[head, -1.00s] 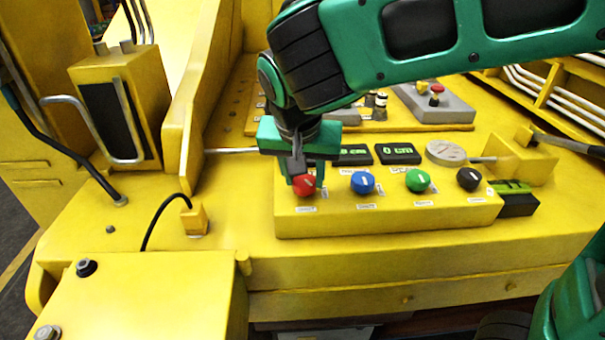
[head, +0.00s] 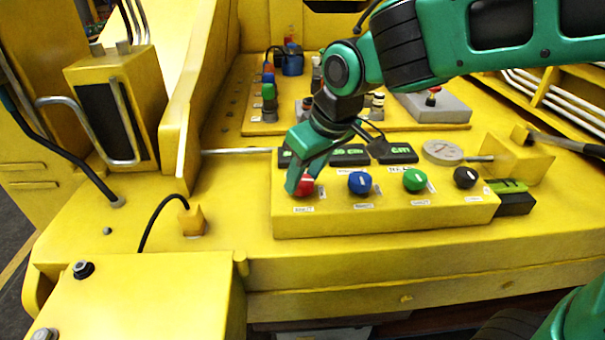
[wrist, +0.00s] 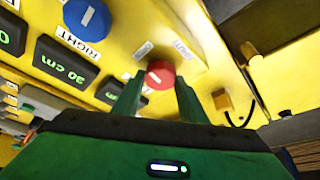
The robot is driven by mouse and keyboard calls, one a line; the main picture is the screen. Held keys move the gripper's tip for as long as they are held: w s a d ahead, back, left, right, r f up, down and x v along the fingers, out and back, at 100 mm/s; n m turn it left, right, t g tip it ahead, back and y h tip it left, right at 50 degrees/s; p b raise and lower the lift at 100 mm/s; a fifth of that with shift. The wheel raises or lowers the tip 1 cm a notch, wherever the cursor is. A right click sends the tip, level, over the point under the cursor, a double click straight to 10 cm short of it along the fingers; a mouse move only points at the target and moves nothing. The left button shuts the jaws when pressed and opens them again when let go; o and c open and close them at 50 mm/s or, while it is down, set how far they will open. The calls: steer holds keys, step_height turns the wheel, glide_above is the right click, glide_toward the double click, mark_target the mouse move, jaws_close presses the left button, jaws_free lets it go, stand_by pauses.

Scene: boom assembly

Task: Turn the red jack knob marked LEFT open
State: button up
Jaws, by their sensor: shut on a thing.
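The red knob (head: 305,187) is the leftmost of a row of knobs on the yellow control box. The fingers partly hide the knob in the head view. The small label beside it is too blurred to read.
A blue knob (head: 360,182), a green knob (head: 415,179) and a black knob (head: 465,177) stand to the right on the box. Dark displays (head: 398,153) and a round gauge (head: 443,151) lie behind them.

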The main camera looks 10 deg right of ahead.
steer(key=shift+w+d+n, duration=0.1)
steer(key=shift+n, duration=0.5)
steer(key=shift+g, duration=0.3)
steer(key=o, duration=1.1)
steer(key=shift+c, duration=0.2)
steer(key=v, duration=1)
steer(key=shift+d+r, duration=0.25)
steer(key=shift+r, duration=0.05)
steer(key=shift+d, duration=0.1)
